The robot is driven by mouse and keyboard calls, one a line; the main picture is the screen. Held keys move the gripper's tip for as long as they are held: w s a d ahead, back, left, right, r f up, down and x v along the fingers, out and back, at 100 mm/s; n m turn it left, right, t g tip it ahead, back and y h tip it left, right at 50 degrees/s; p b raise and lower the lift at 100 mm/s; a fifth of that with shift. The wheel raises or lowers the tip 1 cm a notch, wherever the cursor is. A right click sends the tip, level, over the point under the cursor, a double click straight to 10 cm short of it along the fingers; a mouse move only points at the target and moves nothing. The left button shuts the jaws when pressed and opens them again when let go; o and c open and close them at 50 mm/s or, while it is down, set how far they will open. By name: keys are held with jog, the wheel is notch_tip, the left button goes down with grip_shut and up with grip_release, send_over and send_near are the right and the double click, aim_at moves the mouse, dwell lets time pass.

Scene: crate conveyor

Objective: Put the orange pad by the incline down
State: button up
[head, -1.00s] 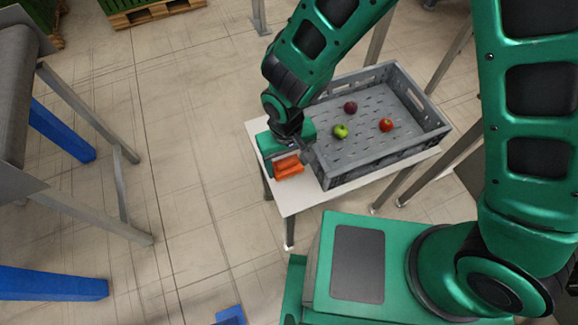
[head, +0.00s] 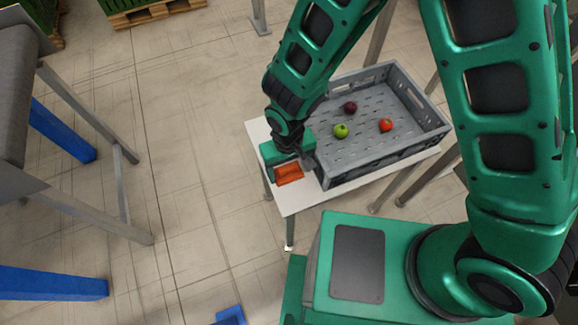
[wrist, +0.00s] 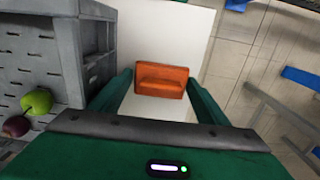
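The orange pad (head: 289,174) is a small block at the left end of a white table (head: 300,200), beside a grey crate. My gripper (head: 290,163) is over it, pointing down. In the wrist view the pad (wrist: 162,82) sits between the two green fingertips (wrist: 162,84), which meet its left and right ends. White tabletop shows around it. I cannot tell whether its underside touches the table.
The grey crate (head: 432,140) fills the table's right part and holds a green apple (head: 341,131), a red apple (head: 386,125) and a dark purple fruit (head: 350,107). A grey conveyor (head: 18,90) on metal legs stands at the left, with open floor between.

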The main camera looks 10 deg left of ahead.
aim_at(290, 167)
jog(key=shift+a, duration=0.1)
dwell(0.3)
notch_tip(290, 167, up, 12)
jog(key=shift+r, duration=0.15)
dwell(0.5)
jog(key=w+d+r+m+h, duration=0.1)
jog(key=w+d+r+m, duration=0.35)
jog(key=d, duration=0.85)
jog(key=w+d+r+m, duration=0.1)
jog(key=w+d+r, duration=0.5)
jog(key=d, duration=0.7)
jog(key=s+d+r+m, duration=0.3)
jog(key=s+d+r, duration=0.1)
jog(key=s+d, duration=0.4)
jog(key=s+d+r+m+y, duration=0.1)
jog(key=s+d+r+m, duration=0.2)
jog(key=s+d, duration=0.6)
jog(key=d+m, duration=0.1)
jog(key=d, duration=0.3)
jog(key=shift+s+r, duration=0.2)
jog(key=shift+r, duration=0.15)
